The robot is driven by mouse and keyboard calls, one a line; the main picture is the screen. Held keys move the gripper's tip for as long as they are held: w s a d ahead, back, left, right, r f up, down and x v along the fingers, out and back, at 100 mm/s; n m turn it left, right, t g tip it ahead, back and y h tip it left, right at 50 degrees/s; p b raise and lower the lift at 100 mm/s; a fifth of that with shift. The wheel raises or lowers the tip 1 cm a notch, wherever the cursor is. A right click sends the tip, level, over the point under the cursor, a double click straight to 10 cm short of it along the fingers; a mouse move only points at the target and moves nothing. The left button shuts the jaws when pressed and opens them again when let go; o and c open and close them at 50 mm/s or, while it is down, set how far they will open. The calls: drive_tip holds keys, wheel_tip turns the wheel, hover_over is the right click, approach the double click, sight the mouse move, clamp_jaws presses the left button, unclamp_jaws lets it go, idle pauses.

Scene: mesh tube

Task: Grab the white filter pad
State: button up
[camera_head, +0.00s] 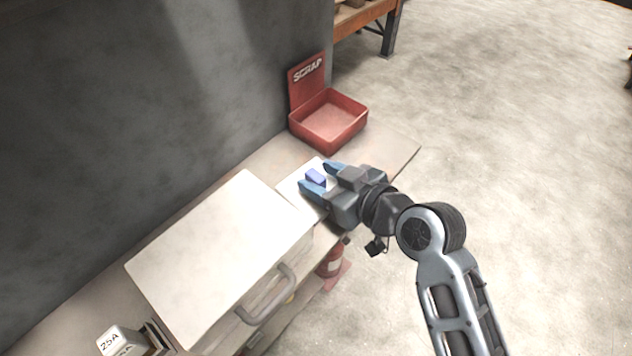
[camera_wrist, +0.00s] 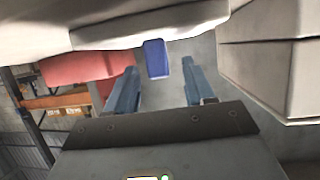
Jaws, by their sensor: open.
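A flat white piece (camera_head: 291,186) lies on the bench between the white box and the red bin; I cannot tell whether it is the filter pad or a plate. My gripper partly covers it in the head view. A small blue-violet block (camera_head: 316,177) shows over it, between my fingertips; it also shows in the wrist view (camera_wrist: 155,58). My gripper (camera_head: 313,174) is open, its two blue fingers on either side of the block with gaps visible in the wrist view (camera_wrist: 161,66). No other white pad can be made out.
A large white box (camera_head: 222,255) with a grey handle (camera_head: 268,300) stands left of my gripper. A red SCRAP bin (camera_head: 328,120), empty, is behind at the bench end. A dark wall (camera_head: 130,110) backs the bench. A small block marked 25A (camera_head: 118,340) is at lower left.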

drive_tip(key=shift+x, duration=1.05)
clamp_jaws()
